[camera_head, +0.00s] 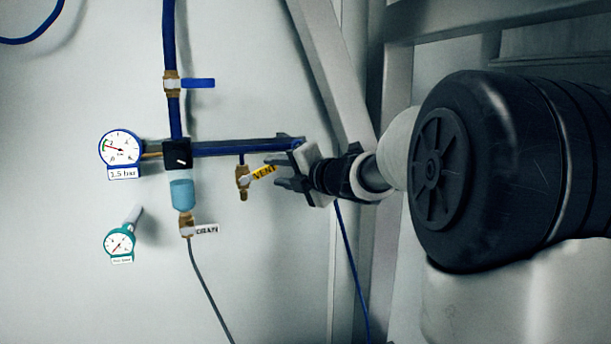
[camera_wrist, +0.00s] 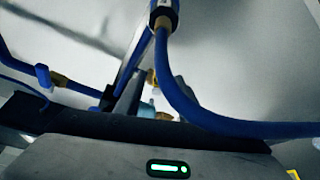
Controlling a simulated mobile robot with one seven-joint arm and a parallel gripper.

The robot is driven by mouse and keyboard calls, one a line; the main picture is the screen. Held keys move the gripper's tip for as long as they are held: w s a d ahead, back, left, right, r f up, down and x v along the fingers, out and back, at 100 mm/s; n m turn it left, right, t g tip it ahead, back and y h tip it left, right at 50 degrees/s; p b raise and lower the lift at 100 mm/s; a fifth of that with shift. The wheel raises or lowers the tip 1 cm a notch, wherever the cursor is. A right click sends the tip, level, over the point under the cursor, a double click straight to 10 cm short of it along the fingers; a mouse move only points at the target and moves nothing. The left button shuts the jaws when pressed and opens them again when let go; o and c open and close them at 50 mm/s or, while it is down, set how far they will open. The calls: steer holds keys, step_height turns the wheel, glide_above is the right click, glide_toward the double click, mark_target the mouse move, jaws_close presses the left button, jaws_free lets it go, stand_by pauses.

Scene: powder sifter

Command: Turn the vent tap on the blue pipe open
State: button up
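The vent tap (camera_head: 243,178) is a small brass valve hanging below the horizontal blue pipe (camera_head: 235,148). Its handle bears a yellow VENT label (camera_head: 264,172) that points right and slightly up. My gripper (camera_head: 272,173) comes from the right with its two dark fingers apart, above and below the label's right end. I cannot tell whether either finger touches the handle. In the wrist view, yellow and brass parts of the tap (camera_wrist: 150,76) show between the fingers (camera_wrist: 155,95). A blue hose partly hides that view.
A blue-handled valve (camera_head: 197,83) sits on the vertical pipe above. A blue hose (camera_wrist: 175,85) crosses close to my wrist. A grey frame post (camera_head: 394,100) stands behind my arm.

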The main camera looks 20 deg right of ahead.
steer(key=v, duration=1.1)
steer(key=shift+s, duration=0.3)
steer(key=shift+r, duration=0.15)
